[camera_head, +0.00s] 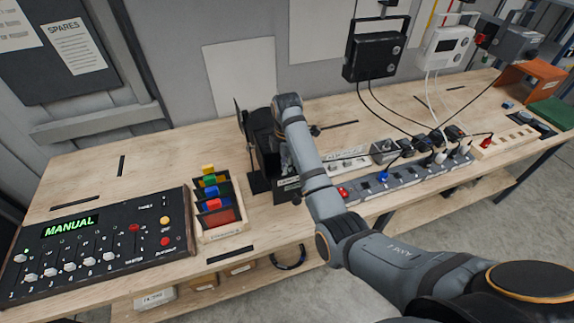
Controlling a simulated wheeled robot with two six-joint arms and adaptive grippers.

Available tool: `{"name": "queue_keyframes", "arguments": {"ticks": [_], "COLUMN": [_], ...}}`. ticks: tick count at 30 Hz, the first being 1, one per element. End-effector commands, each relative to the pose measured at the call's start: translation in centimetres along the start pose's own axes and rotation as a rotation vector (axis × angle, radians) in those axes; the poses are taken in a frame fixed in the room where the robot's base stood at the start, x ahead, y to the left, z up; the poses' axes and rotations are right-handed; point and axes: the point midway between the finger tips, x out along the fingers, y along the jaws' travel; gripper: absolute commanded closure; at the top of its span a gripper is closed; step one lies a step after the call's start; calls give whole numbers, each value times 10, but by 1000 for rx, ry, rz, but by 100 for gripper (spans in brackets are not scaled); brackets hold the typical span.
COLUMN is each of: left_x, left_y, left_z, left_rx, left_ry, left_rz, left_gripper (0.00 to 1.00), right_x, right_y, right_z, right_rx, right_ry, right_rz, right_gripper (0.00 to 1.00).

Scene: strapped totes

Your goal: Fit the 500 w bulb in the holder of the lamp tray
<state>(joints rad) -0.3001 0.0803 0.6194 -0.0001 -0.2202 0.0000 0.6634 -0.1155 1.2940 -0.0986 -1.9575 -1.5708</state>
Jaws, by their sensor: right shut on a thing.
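A black lamp housing (259,129) stands upright on the bench left of my right arm. A dark boxy part with a small label (286,194) shows low at its front; I cannot tell whether this is the lamp tray. My right gripper (287,163) points down at the lamp's right side, mostly hidden behind my own forearm. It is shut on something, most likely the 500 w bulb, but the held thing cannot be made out. The holder is hidden too. My left gripper is out of view.
A fader desk (95,250) reading MANUAL and a rack of coloured cards (216,204) stand on the left. A long power strip (400,181) with plugs and cables lies right of my arm. Bare bench (150,160) shows at back left.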

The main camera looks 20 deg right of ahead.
Motion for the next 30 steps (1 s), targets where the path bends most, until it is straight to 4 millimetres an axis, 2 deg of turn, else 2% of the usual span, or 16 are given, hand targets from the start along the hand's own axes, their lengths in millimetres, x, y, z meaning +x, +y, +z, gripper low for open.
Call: {"name": "queue_keyframes", "arguments": {"ticks": [5,6,11,30], "left_x": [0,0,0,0], "left_y": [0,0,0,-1], "left_z": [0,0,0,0], "left_rx": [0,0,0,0], "left_ry": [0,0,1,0], "left_rz": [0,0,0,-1], "left_gripper": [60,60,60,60], "right_x": [0,0,0,-1], "right_y": [0,0,0,1], "right_z": [0,0,0,0], "right_rx": [0,0,0,0], "right_ry": [0,0,0,0], "right_rz": [0,0,1,6], "right_gripper": [100,72,51,51]}}
